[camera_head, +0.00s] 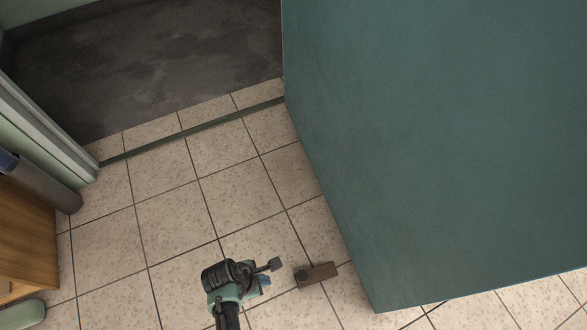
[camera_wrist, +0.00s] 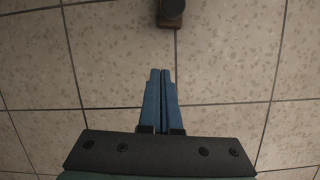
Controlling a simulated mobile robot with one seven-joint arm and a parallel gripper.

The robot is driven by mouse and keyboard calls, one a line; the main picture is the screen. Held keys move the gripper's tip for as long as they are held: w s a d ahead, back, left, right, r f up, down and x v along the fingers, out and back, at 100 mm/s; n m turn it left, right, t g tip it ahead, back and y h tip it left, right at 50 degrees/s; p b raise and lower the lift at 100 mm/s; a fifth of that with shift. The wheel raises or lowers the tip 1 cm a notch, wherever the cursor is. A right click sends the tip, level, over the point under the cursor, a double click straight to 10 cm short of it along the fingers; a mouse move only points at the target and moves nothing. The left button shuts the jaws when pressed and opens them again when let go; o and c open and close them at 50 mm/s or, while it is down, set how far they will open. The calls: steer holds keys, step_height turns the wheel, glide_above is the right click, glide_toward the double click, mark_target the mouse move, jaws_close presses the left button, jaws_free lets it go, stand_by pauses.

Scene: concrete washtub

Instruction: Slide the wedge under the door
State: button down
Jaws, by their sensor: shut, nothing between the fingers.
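A small brown wedge (camera_head: 317,275) lies on the tiled floor, with a dark round knob near its left end. Its right end is close to the bottom edge of the teal door (camera_head: 440,140), which stands open. In the wrist view the near end of the wedge (camera_wrist: 171,12) shows at the top edge, and the rest is cut off. My gripper (camera_head: 268,282) is low, just left of the wedge and apart from it. In the wrist view its two blue fingers (camera_wrist: 161,74) are together and empty, pointing toward the wedge.
A dark threshold strip (camera_head: 195,130) crosses the doorway, with dark concrete floor (camera_head: 150,60) beyond.

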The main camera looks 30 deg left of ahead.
mark_target(289, 286)
steer(key=b+x, duration=0.3)
steer(key=x, duration=0.1)
steer(key=s+b+x, duration=0.1)
steer(key=b+x, duration=0.2)
steer(key=x, duration=0.1)
steer(key=b+x, duration=0.2)
steer(key=x, duration=0.1)
steer(key=shift+s+d+f+b, duration=0.3)
steer(key=shift+d+f+b, duration=0.15)
steer(key=shift+f, duration=0.1)
steer(key=shift+w+d+b, duration=0.65)
steer(key=shift+w+d, duration=0.2)
steer(key=shift+w+d+r+b, duration=0.2)
steer(key=shift+w+d+b, duration=0.1)
steer(key=shift+w+d, duration=0.3)
